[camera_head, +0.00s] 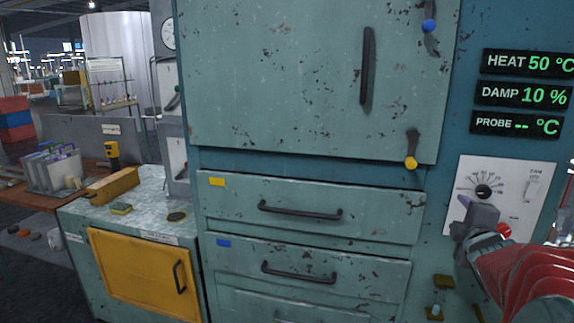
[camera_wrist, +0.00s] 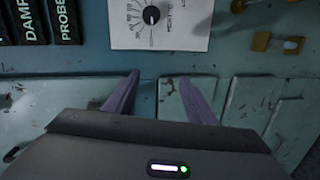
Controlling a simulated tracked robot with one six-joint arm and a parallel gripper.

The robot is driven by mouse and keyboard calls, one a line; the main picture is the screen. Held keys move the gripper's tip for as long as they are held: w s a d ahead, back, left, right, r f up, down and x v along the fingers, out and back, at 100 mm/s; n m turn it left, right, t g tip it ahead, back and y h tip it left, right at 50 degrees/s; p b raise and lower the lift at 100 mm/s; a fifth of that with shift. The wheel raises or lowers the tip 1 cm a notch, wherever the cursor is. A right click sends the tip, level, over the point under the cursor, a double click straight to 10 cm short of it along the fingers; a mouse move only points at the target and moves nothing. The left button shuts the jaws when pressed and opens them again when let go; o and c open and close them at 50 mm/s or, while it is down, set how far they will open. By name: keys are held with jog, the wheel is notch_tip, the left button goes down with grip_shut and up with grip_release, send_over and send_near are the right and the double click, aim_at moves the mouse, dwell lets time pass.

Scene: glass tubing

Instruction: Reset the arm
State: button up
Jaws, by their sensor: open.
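My arm, red and grey, comes in from the right in the head view. My gripper (camera_head: 470,215) is in front of the lower left part of the white dial panel (camera_head: 520,178). In the wrist view, the two purple-grey fingers of my gripper (camera_wrist: 158,82) stand apart with nothing between them. The black dial knob (camera_head: 483,191) is just above the gripper in the head view. In the wrist view the knob (camera_wrist: 151,15) is beyond the fingertips.
A green cabinet door (camera_head: 290,80) with a black handle is above several drawers (camera_head: 310,210). Black readouts (camera_head: 525,95) show HEAT 50 °C, DAMP 10 % and a blank PROBE. A yellow-doored unit (camera_head: 140,275) stands at left. Brass brackets (camera_wrist: 275,43) show in the wrist view.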

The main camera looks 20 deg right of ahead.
jog(key=a+f+m+g+y, duration=0.2)
jog(key=a+m, duration=0.2)
jog(key=a, duration=0.7)
jog(key=s+a+f+m+g+y, duration=0.2)
jog(key=s+a, duration=0.3)
jog(key=a, duration=0.5)
jog(key=s+a+f+m+g+y, duration=0.1)
jog(key=s+a+f, duration=0.3)
jog(key=a, duration=0.7)
jog(key=s+a+f+m+g+y, duration=0.2)
jog(key=s+a, duration=0.4)
jog(key=a, duration=0.4)
notch_tip(320, 180, down, 2)
jog(key=shift+s+a+m+g+y, duration=0.25)
jog(key=shift+m+y, duration=0.25)
jog(key=shift+y, duration=0.6)
jog(key=shift+d, duration=0.1)
